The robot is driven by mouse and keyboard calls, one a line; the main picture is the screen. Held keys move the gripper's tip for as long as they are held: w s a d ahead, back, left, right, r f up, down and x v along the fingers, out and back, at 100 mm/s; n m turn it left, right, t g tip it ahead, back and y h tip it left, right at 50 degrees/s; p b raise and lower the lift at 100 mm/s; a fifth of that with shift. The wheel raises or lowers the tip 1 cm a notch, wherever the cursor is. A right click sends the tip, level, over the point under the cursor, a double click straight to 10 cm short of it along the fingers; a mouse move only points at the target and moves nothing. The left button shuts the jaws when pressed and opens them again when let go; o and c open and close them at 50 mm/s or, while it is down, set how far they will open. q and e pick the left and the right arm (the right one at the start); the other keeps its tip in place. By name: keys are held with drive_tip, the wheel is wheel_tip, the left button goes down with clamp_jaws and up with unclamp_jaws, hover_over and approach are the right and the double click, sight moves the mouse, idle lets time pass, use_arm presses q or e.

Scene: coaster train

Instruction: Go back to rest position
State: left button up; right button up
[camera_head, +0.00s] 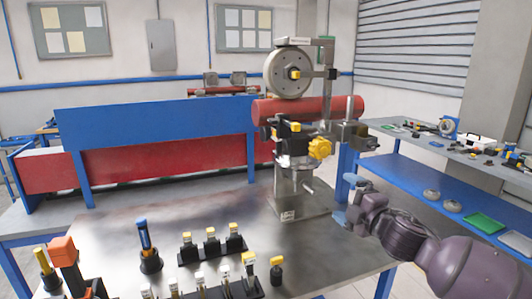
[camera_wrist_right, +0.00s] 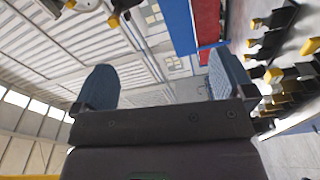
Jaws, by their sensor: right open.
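My right gripper (camera_head: 346,200) is at the right edge of the metal worktable, its arm coming in from the lower right. Its blue pads are apart with nothing between them. The right wrist view also shows the right gripper (camera_wrist_right: 162,86) open and empty, with the pads apart. The coaster train assembly stand (camera_head: 299,190), with a grey wheel (camera_head: 290,73) and a red tube (camera_head: 275,110), stands just left of the gripper, apart from it. My left gripper is not in view.
Yellow-topped tools in black holders (camera_head: 211,243) and a blue-handled tool (camera_head: 144,236) stand along the front of the worktable (camera_head: 330,262). A blue-framed red panel (camera_head: 165,140) is behind. A side bench (camera_head: 440,150) with small parts is at the right.

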drive_tip(key=s+d+f+m+g+h, duration=0.2)
drive_tip(key=s+d+f+m+h, duration=0.2)
drive_tip(key=s+f+m, duration=0.6)
drive_tip(key=s+d+f+m+g+h+b, duration=0.1)
drive_tip(key=s+d+f+m+h, duration=0.3)
drive_tip(key=s+f, duration=2.1)
drive_tip(key=f+m+g, duration=0.1)
drive_tip(key=m, duration=0.5)
drive_tip(key=shift+f+g, duration=0.4)
